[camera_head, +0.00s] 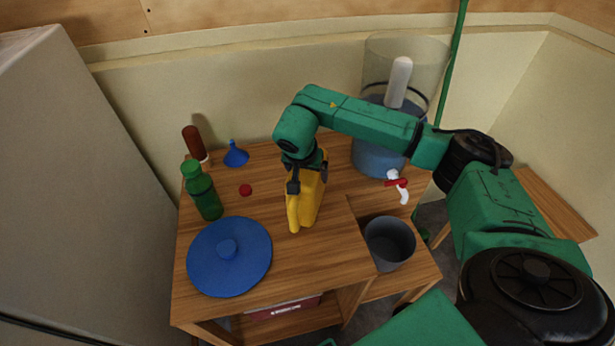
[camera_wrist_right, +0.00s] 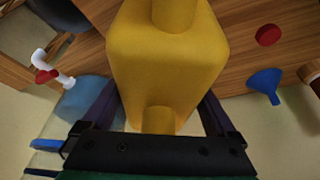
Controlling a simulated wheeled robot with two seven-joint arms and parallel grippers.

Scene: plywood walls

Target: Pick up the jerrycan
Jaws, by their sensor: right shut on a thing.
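The yellow jerrycan (camera_head: 305,205) is upright at the middle of the wooden table (camera_head: 265,205). I cannot tell whether its base touches the wood. My right gripper (camera_head: 306,178) comes down over its top and is shut on it. In the right wrist view the jerrycan (camera_wrist_right: 165,60) fills the middle, with a dark finger on each side of it. The gripper and wrist hide its upper part in the head view. My left gripper is not in view.
A blue lid (camera_head: 205,268), green bottle (camera_head: 203,190), red cap (camera_head: 245,190), blue funnel (camera_head: 236,155) and brown bottle (camera_head: 193,142) are left of the jerrycan. A large water container (camera_head: 378,160) with a tap (camera_head: 398,185) and a grey bucket (camera_head: 389,243) are right.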

